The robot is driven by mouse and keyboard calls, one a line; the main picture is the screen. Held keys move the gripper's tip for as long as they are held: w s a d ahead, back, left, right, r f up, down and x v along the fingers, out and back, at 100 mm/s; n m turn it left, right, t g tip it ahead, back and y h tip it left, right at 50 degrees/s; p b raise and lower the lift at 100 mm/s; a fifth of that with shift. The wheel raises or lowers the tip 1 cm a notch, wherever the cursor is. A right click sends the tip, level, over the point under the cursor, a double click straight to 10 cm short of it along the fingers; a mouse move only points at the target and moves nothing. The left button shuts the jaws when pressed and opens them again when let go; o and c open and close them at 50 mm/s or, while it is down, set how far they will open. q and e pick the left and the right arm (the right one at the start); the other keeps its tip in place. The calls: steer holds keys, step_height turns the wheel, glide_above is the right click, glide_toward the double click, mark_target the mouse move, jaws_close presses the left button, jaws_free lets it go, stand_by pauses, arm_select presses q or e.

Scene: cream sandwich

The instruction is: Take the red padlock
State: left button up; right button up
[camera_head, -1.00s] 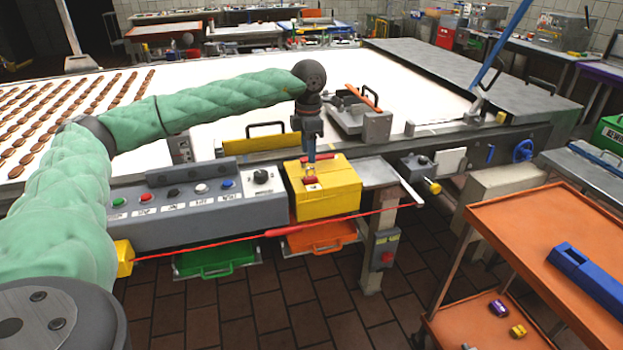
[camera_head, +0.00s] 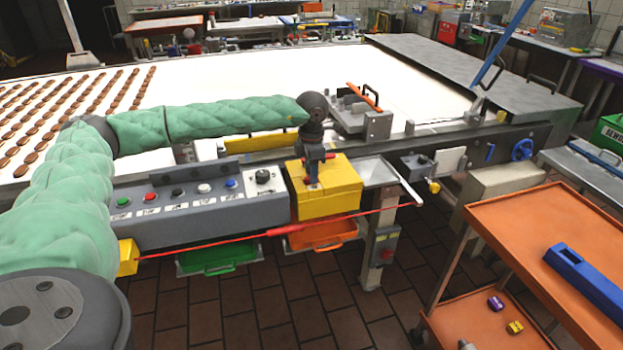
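The red padlock (camera_head: 312,185) is a small red shape on top of the yellow box (camera_head: 328,206), at the end of the grey control panel. Most of it is hidden by my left gripper (camera_head: 313,178). That gripper points straight down onto the box from my green-sleeved arm, with its fingertips at the padlock. The fingers are small and dark here, so whether they are open or closed on the padlock cannot be told. My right gripper is not in view.
A grey control panel (camera_head: 190,207) with coloured buttons stands left of the box. A red cord (camera_head: 240,239) runs along its front. Orange (camera_head: 322,233) and green (camera_head: 219,255) trays hang below. An orange cart (camera_head: 545,222) stands at right. The tiled floor between is free.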

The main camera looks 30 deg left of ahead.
arm_select(q)
jaws_close()
steer(key=shift+r, duration=0.15)
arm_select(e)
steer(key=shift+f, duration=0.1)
